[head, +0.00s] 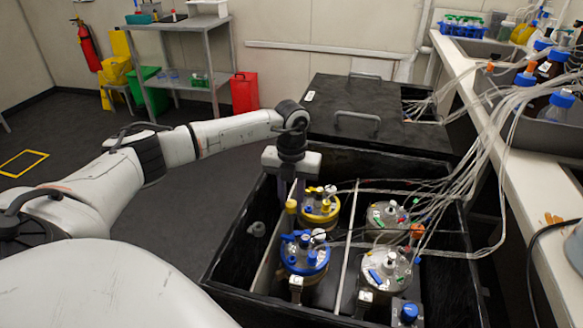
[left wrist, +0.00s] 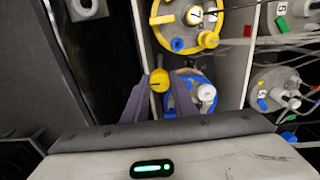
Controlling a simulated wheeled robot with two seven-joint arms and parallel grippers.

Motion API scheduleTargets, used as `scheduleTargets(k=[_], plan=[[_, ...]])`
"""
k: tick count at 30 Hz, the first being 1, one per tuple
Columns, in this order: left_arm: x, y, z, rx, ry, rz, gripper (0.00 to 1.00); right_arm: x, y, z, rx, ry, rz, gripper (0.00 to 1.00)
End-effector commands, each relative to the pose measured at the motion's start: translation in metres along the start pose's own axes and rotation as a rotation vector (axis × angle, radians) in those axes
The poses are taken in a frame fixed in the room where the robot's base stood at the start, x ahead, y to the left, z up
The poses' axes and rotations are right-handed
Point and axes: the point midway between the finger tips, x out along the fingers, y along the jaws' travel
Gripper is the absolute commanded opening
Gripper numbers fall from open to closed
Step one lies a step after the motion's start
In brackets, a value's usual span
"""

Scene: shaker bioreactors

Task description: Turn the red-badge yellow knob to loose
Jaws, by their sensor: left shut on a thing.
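My left gripper (head: 290,190) points down into the black shaker box, at the left of the yellow-lidded bioreactor (head: 321,214). In the left wrist view its two grey fingers (left wrist: 161,92) close on the yellow knob (left wrist: 159,80). The knob also shows just below the fingertips in the head view (head: 291,206). A dark line crosses the knob's top. My right gripper is not in view.
A blue-lidded bioreactor (head: 304,262) stands just in front, partly behind the fingers in the left wrist view (left wrist: 199,76). Two grey-lidded bioreactors (head: 387,217) stand right of a divider. Clear tubes (head: 478,135) run to the bench (head: 540,175). A closed black lid (head: 345,125) lies behind.

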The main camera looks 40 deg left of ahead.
Motion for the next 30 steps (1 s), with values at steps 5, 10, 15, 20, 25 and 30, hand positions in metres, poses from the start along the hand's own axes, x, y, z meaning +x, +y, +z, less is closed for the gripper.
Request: scheduleTargets(k=[5, 10, 15, 20, 25, 30], plan=[[-0.001, 0.0, 0.001, -0.002, -0.002, -0.001, 0.43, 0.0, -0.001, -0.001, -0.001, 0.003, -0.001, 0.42], [0.0, 0.0, 0.0, -0.001, -0.001, -0.001, 0.43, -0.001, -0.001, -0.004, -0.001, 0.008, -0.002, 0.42], [-0.004, 0.0, 0.001, 0.0, -0.002, -0.001, 0.43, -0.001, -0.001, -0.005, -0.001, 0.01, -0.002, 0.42], [-0.027, 0.0, 0.001, -0.001, -0.005, -0.002, 0.43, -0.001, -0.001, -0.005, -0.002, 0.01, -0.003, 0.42], [-0.062, -0.001, 0.002, 0.0, -0.006, -0.003, 0.43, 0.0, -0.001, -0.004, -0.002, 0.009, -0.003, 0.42], [-0.089, 0.0, 0.001, 0.0, -0.003, -0.002, 0.43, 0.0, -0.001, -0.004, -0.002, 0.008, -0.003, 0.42]])
